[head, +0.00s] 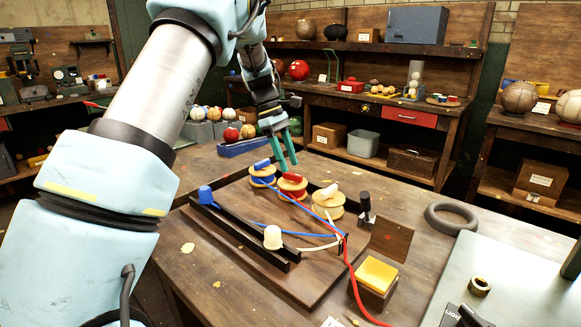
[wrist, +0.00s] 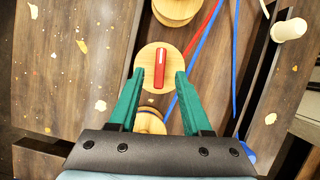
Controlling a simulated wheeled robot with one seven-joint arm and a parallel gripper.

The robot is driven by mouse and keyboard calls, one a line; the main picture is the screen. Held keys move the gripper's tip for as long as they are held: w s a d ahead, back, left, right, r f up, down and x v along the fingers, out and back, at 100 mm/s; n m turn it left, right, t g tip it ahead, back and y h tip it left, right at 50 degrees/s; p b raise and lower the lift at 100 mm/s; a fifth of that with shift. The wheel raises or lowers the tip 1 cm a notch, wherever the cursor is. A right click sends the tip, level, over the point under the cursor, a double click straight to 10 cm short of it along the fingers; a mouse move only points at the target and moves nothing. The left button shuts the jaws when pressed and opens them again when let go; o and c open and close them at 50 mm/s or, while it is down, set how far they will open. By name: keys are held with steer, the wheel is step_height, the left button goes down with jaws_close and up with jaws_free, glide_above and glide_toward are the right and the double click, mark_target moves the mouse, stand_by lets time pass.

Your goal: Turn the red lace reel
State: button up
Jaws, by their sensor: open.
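The red lace reel (head: 292,186) is a round pale wooden reel with a red bar handle on top. It stands between the blue-handled reel (head: 262,176) and the white-handled reel (head: 328,203). In the wrist view the red reel (wrist: 150,80) lies between my open fingers, its red handle (wrist: 163,64) running lengthwise between them. My gripper (head: 284,164) points down above the red reel, with green fingers; it shows in the wrist view too (wrist: 160,72). It holds nothing. I cannot tell the exact height of the fingertips over the handle.
Blue, red and white laces run from the reels across the board (head: 300,285). A black-handled tool (head: 365,205), yellow block (head: 376,273) and dark ring (head: 451,218) lie right.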

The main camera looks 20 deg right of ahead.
mark_target(292, 174)
steer(key=shift+x, duration=1.5)
jaws_close()
